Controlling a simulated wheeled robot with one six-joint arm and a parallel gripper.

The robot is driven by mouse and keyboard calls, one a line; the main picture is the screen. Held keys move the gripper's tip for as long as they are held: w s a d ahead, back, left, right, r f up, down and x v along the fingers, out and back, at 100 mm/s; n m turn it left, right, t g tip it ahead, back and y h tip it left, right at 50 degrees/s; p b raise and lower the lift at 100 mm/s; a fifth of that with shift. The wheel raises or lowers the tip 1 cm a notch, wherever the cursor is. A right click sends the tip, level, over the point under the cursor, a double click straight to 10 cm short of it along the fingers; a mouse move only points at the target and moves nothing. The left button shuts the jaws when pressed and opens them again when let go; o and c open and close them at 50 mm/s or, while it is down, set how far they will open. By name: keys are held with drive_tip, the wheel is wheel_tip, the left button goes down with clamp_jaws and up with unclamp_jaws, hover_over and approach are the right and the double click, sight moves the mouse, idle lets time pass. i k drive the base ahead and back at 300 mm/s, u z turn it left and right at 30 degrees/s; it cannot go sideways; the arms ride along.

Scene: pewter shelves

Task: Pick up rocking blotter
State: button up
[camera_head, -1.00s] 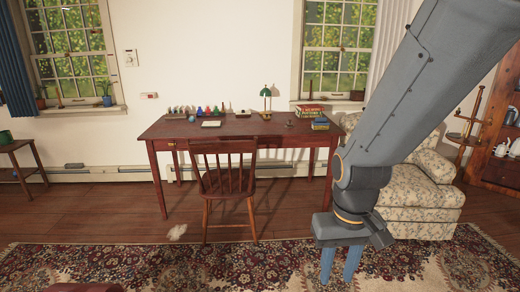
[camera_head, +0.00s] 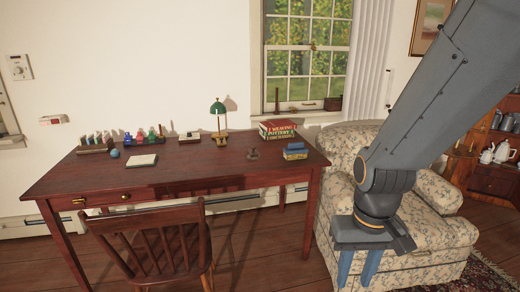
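My gripper (camera_head: 357,272) hangs low at the right, in front of the floral armchair and off the right end of the desk. Its two blue fingers are apart with nothing visible between them, and their tips are near the bottom edge of the picture. A small dark object with a raised top (camera_head: 253,154) stands on the desk, right of the lamp. It may be the rocking blotter, but it is too small to be sure. A low box-like item with a pale top (camera_head: 189,137) lies left of the lamp.
The red-brown desk (camera_head: 200,181) also bears a green lamp (camera_head: 218,112), stacked books (camera_head: 278,130), blue boxes (camera_head: 295,151), a notebook (camera_head: 142,160), a small globe (camera_head: 115,153) and coloured bottles (camera_head: 140,136). A wooden chair (camera_head: 160,240) stands in front. The armchair (camera_head: 345,150) is at right.

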sight(252, 154)
drive_tip(key=u, duration=0.2)
drive_tip(key=i, duration=1.7)
drive_tip(key=u, duration=0.3)
